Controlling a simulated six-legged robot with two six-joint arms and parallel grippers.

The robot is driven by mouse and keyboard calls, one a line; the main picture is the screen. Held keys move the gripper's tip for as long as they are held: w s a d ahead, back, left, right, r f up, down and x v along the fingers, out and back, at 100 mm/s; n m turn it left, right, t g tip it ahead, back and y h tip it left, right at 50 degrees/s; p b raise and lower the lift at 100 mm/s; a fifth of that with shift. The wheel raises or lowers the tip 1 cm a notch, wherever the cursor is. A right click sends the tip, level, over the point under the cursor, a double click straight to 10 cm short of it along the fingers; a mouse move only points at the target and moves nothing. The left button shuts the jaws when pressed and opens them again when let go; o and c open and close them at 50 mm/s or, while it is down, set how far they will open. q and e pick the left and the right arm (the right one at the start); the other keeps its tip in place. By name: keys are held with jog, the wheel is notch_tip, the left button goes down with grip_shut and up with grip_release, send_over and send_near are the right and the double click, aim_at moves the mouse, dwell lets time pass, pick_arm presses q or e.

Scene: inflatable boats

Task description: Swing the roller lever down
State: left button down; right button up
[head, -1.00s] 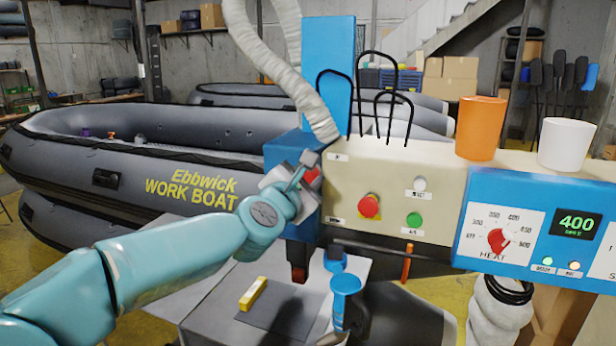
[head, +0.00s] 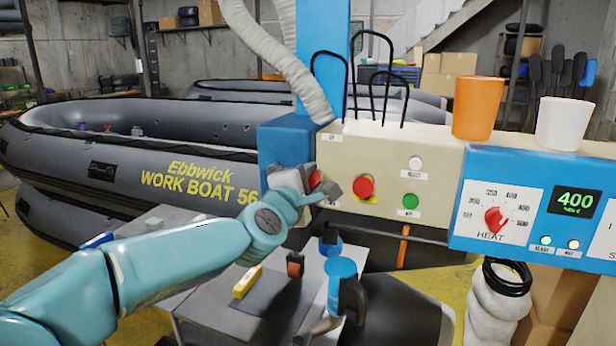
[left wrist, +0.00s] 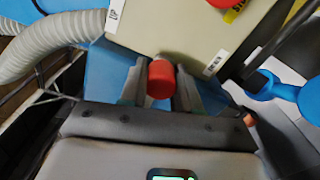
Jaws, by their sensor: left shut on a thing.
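The lever's red knob (head: 314,180) sits at the left end of the beige control panel (head: 390,160), between a label at the top and one below. My left gripper (head: 318,187) is shut on this knob. In the left wrist view the red knob (left wrist: 160,80) shows between the two grey fingers of my left gripper (left wrist: 160,90). The lever's shaft is mostly hidden behind my gripper. Below the panel are blue roller-like parts (head: 341,268) and a dark piece with a red-orange face (head: 295,264). My right gripper is not in view.
A red stop button (head: 363,187) and a green button (head: 410,201) are close right of my gripper. A yellow block (head: 247,281) lies on the grey table below. Orange (head: 477,108) and white (head: 564,124) cups stand on the machine top. A boat (head: 130,165) lies behind.

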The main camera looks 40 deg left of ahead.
pick_arm(q)
jog(key=shift+s+a+f+m+b, duration=0.1)
jog(key=shift+a+f+m+b, duration=0.15)
jog(key=shift+f+m+b, duration=0.65)
jog(key=shift+a+f+m+b, duration=0.2)
jog(key=shift+f+m+b, duration=0.25)
jog(key=shift+f+m, duration=0.85)
jog(key=shift+s+a+f+m+b, duration=0.1)
jog(key=shift+a+f+m+b, duration=0.15)
jog(key=shift+f+m+b, duration=0.85)
jog(key=shift+r+m+p, duration=0.35)
jog(key=shift+m+p, duration=0.05)
jog(key=shift+m, duration=0.1)
jog(key=c, duration=0.8)
grip_release()
jog(key=shift+a+r, duration=0.1)
jog(key=shift+r, duration=0.05)
jog(key=shift+s, duration=0.1)
jog(key=p+v, duration=0.1)
jog(key=v, duration=1.5)
jog(key=shift+s, duration=0.2)
